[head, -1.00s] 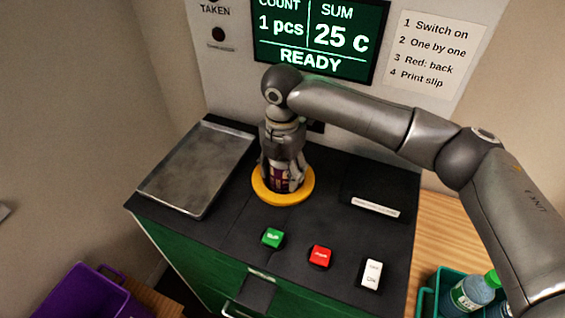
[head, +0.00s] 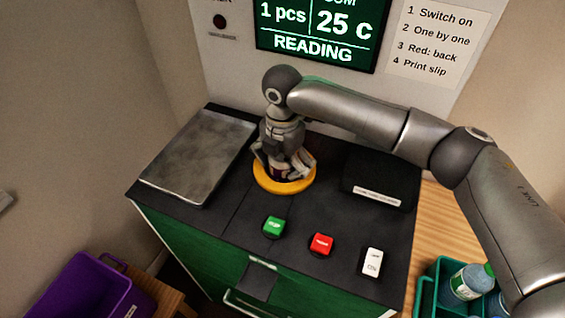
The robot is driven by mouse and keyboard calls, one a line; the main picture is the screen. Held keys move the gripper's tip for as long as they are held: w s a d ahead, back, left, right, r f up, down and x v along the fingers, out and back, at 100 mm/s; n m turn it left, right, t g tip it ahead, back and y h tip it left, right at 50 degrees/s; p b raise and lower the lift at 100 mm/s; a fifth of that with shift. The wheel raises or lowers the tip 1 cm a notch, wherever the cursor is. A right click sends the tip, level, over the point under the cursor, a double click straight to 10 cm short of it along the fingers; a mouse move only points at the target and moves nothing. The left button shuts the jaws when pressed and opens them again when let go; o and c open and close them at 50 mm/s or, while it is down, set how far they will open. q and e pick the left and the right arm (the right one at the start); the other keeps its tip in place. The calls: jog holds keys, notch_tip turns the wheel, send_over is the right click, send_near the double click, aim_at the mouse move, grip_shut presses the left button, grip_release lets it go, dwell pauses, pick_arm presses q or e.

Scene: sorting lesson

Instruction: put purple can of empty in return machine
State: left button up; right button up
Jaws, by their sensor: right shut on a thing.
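The return machine (head: 330,215) has a dark top over a green front. A yellow ring (head: 284,188) surrounds its round opening. My right gripper (head: 284,172) points down at the ring, shut on the purple can (head: 277,172). The can is mostly hidden by the fingers, and its lower part is down inside the ring. The screen (head: 318,32) reads "1 pcs", "25 c" and "READING". My left gripper is not in view.
Green (head: 274,226), red (head: 321,244) and white (head: 372,262) buttons sit in front of the ring. A metal plate (head: 200,158) lies left. A purple crate (head: 92,290) stands lower left. A teal crate (head: 425,296) with bottles (head: 468,284) stands lower right.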

jog(key=shift+d+f, duration=0.2)
jog(key=shift+f, duration=0.05)
jog(key=o, duration=0.8)
jog(key=shift+c, duration=0.2)
notch_tip(320, 180, up, 12)
jog(key=shift+a+r, duration=0.1)
